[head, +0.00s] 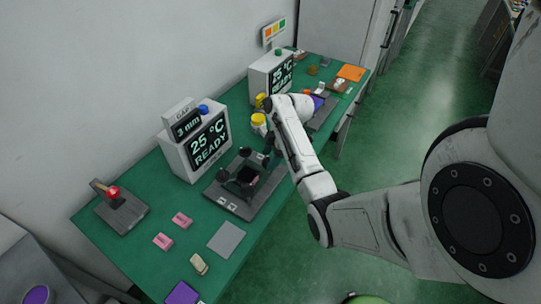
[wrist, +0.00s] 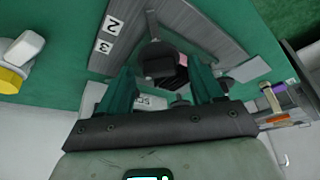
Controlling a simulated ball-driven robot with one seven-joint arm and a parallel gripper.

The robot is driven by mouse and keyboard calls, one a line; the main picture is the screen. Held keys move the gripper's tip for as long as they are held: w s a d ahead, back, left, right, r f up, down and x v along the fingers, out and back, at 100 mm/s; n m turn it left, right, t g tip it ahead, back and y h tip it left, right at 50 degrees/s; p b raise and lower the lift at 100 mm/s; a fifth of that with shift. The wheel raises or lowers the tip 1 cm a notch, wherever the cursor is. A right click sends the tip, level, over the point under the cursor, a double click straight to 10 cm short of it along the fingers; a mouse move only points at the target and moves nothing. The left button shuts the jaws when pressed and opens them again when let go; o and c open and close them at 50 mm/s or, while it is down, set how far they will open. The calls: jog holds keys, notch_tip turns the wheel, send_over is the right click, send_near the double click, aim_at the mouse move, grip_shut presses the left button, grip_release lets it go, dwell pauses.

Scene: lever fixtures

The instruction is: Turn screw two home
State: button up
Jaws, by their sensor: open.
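The grey fixture plate (head: 238,208) lies on the green table with several black screw knobs (head: 222,175) around a dark centre block with a pinkish piece. In the wrist view, white labels "2" (wrist: 112,24) and "3" (wrist: 103,46) sit along one edge of the plate. My gripper (wrist: 165,78) is open, its two teal fingers apart, pointing at the fixture. One black knob (wrist: 157,60) shows beyond and between the fingers; contact is not visible. Another dark knob is partly hidden by the right finger. I cannot tell which knob is screw two.
A white display box (head: 200,147) reading "25 °C READY" stands behind the fixture. A red-knobbed lever (head: 114,192) is at left. Pink blocks (head: 181,220), a grey pad (head: 226,239) and a purple item (head: 183,293) lie in front. A second display box (head: 268,75) stands farther back.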

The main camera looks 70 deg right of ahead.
jog(key=c, duration=1.1)
jog(key=shift+o, duration=0.2)
